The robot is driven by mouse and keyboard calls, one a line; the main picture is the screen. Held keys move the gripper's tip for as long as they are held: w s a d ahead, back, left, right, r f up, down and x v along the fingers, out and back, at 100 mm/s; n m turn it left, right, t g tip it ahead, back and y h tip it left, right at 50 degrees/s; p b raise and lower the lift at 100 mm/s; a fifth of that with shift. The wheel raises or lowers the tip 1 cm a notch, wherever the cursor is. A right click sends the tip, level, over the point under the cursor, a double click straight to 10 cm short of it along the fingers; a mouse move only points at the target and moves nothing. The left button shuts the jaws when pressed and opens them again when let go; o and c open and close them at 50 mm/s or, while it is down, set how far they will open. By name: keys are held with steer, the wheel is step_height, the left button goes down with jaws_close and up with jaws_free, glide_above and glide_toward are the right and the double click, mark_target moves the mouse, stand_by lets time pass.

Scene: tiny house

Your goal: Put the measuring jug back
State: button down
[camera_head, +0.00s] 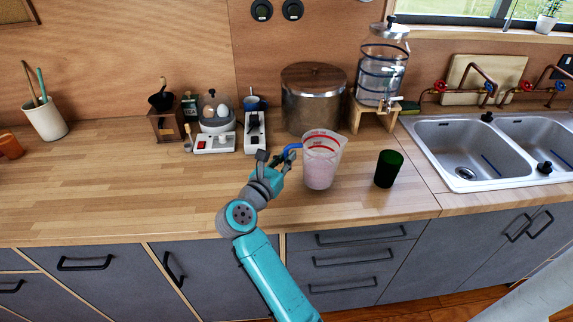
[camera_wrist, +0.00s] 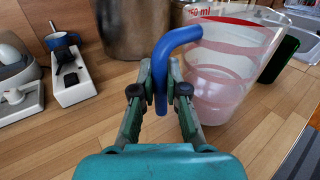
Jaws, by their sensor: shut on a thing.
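The measuring jug (camera_head: 319,165) is clear with red markings and a blue handle. It is upright at the counter's middle, and I cannot tell whether its base touches the wood. My gripper (camera_head: 284,160) is at the jug's left side. In the wrist view, my gripper (camera_wrist: 159,92) is shut on the blue handle, with the clear jug body (camera_wrist: 228,65) just to the right of the fingers. The jug looks pinkish inside. Its far side is hidden.
A dark green cup (camera_head: 389,168) stands right of the jug. A large metal pot (camera_head: 311,105) is behind it, and a water dispenser (camera_head: 384,70) stands on a wooden stand. A double sink (camera_head: 462,150) is at right. The wooden counter (camera_head: 90,190) is clear at left.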

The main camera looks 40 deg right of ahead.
steer(key=shift+f, duration=1.2)
steer(key=c, duration=1.2)
jaws_free()
steer(key=shift+f, duration=0.1)
steer(key=shift+s+a, duration=0.1)
steer(key=shift+a, duration=0.05)
steer(key=v, duration=1.1)
steer(key=shift+s+a, duration=0.1)
steer(key=shift+a, duration=0.2)
